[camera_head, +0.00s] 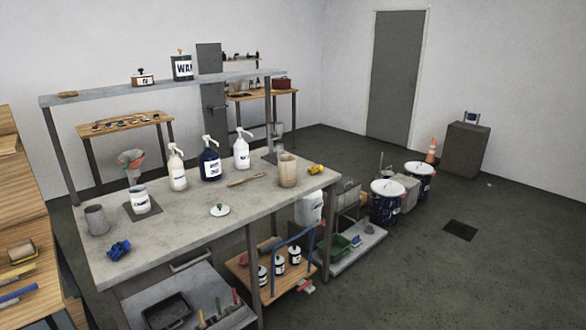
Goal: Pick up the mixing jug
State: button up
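A tall beige, cloudy container (288,171) that looks like the mixing jug stands upright at the right end of the grey workbench (215,228). A grey cup (96,219) stands at the bench's left end. A white labelled pot (140,200) stands upright on a dark square near it. My gripper is not in view.
Three pump bottles, including a dark blue one (210,160), stand along the bench's back. A wooden stick (247,179), a small lid (220,210), a yellow item (316,169) and a blue item (119,250) lie on it. Open floor (480,270) lies to the right.

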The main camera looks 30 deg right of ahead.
aim_at(287, 163)
jog(key=z, duration=0.2)
jog(key=i, duration=1.2)
jog(key=u, duration=0.25)
